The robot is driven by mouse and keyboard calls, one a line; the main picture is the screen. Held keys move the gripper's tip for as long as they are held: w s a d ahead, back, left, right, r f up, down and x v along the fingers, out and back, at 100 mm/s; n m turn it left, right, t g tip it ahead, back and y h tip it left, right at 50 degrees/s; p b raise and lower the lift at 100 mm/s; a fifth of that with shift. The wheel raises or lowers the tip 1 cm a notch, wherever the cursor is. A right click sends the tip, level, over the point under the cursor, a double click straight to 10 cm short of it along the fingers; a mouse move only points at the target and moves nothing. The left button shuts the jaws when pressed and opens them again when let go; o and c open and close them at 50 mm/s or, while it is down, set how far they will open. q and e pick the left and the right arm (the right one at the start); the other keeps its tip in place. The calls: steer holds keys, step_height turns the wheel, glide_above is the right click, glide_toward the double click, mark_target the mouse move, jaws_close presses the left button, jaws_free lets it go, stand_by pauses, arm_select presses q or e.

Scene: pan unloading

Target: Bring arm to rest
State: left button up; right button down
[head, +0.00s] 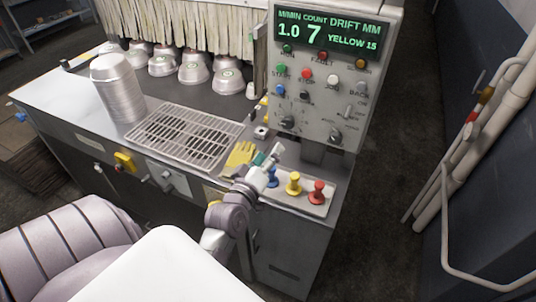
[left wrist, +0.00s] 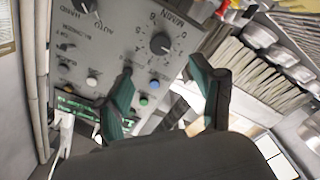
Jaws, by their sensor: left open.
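My left arm reaches up from the bottom middle of the head view. My left gripper (head: 268,156), with teal fingers, is above the counter just in front of the control panel (head: 300,92). In the left wrist view the two teal fingers of my left gripper (left wrist: 161,67) stand wide apart with nothing between them, and the panel's knobs and buttons show beyond. My right gripper is not in view. A tall stack of metal pans (head: 118,90) stands at the left of the counter.
A wire rack (head: 185,137) lies mid-counter beside yellow gloves (head: 240,155). A tray at the right holds a blue, a yellow (head: 293,184) and a red (head: 317,192) knobbed piece. Several pans (head: 193,70) sit by the strip curtain (head: 185,22). Pipes (head: 470,130) run along the right wall.

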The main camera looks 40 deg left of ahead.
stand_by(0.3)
arm_select(q)
steer(key=s+d+f+m+g+h, duration=0.65)
steer(key=d+f+m, duration=0.2)
steer(key=d, duration=0.25)
steer(key=s+d+f+m+g+y, duration=0.1)
steer(key=s+f+m+g, duration=0.15)
steer(key=s, duration=0.45)
steer(key=s+d+f+m+g+y, duration=0.1)
steer(key=s+d+m+g, duration=0.2)
steer(key=s, duration=0.5)
step_height(320, 180, down, 32)
steer(key=s+a+g+b, duration=0.1)
steer(key=s+g+b, duration=0.15)
steer(key=b, duration=0.35)
steer(key=s+a+f+g+b, duration=0.1)
steer(key=s+f+b, duration=0.1)
steer(key=s+f, duration=0.6)
steer(key=s+a+f+g+b, duration=0.1)
steer(key=s+a+f+b, duration=0.1)
steer(key=s+f, duration=0.6)
step_height(320, 180, down, 5)
steer(key=shift+f, duration=0.2)
